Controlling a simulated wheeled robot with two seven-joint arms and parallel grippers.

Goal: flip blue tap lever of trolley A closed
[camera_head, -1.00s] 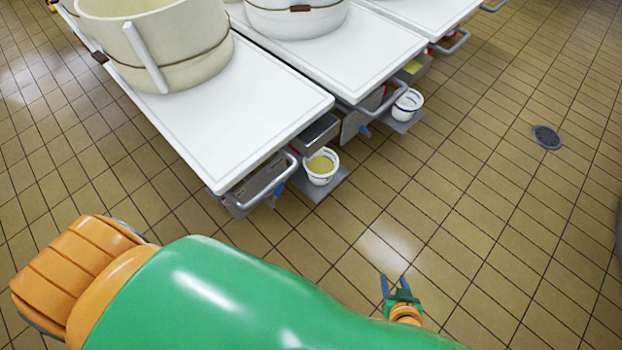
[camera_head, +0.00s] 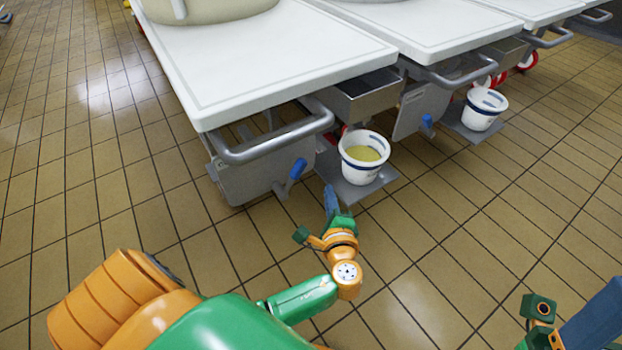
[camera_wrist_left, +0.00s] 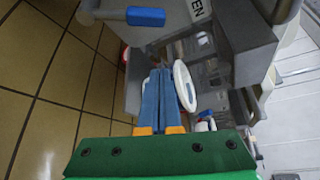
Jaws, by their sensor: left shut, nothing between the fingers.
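A blue tap lever (camera_head: 297,169) sits under the front end of the nearest trolley (camera_head: 210,112), by its grey handle bar. It slants up to the right from a short grey pipe. No letter shows that this is trolley A. A blue lever also shows at the top of the left wrist view (camera_wrist_left: 146,16). My left gripper (camera_head: 330,196) is to the right of and below the lever, apart from it. Its blue fingers are together and empty in the left wrist view (camera_wrist_left: 159,98). My right gripper (camera_head: 592,322) is partly in view at the lower right corner; its jaws are unclear.
A white bucket (camera_head: 362,172) with yellow liquid stands on a low grey plate just beyond my left gripper. The second trolley (camera_head: 430,35) has another blue lever (camera_head: 427,121) and white bucket (camera_head: 484,108). The tiled floor in front is clear.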

